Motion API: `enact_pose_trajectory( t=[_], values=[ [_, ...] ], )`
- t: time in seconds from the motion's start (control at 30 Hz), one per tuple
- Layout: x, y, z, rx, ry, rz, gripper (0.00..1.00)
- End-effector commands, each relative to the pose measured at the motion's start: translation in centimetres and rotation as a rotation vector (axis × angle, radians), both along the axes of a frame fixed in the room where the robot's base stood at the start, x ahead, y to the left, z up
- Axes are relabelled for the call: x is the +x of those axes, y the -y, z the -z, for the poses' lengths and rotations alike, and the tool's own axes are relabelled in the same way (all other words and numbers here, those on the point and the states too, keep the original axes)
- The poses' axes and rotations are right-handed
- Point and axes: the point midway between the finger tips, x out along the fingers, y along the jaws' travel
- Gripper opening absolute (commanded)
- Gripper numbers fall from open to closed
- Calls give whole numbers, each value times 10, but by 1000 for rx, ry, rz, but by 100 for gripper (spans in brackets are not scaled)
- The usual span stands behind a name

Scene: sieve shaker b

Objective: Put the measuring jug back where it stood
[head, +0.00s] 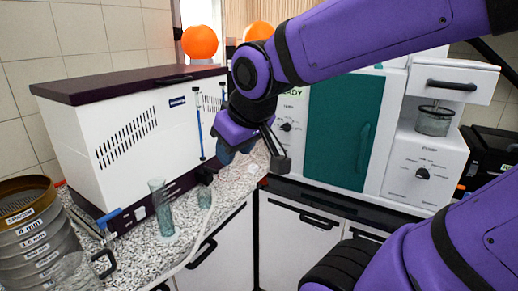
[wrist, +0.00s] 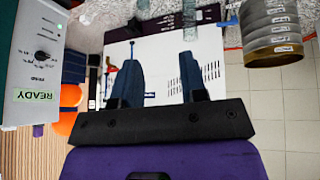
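A clear jug with a black handle (head: 76,273), which looks like the measuring jug, stands on the speckled counter at the lower left in the head view, partly cut off by the frame's edge. It stands just right of the sieve stack (head: 28,236). My gripper (head: 223,152) is up and to the right of the jug, in front of the white box-shaped machine (head: 125,130) and apart from the jug. In the wrist view the two blue fingers of my gripper (wrist: 160,62) are spread with nothing between them. I cannot make out the jug in the wrist view.
A tall glass cylinder (head: 161,208) and a smaller glass (head: 204,195) stand on the counter between jug and gripper. A thin blue-tipped rod (head: 200,130) stands against the machine. A teal-doored unit (head: 343,130) is at the right. White cupboards (head: 225,245) are below.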

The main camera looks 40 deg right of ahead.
Motion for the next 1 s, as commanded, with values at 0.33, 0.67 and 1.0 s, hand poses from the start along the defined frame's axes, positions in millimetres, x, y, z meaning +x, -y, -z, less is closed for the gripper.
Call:
enact_pose_trajectory(
  t=[0.33, 0.67, 1.0],
  values=[
    [-65, 1, -20, 94, -71, 68, 39],
    [-67, 1, -20, 96, -76, 69, 39],
    [-67, 1, -20, 96, -75, 69, 39]
  ],
)
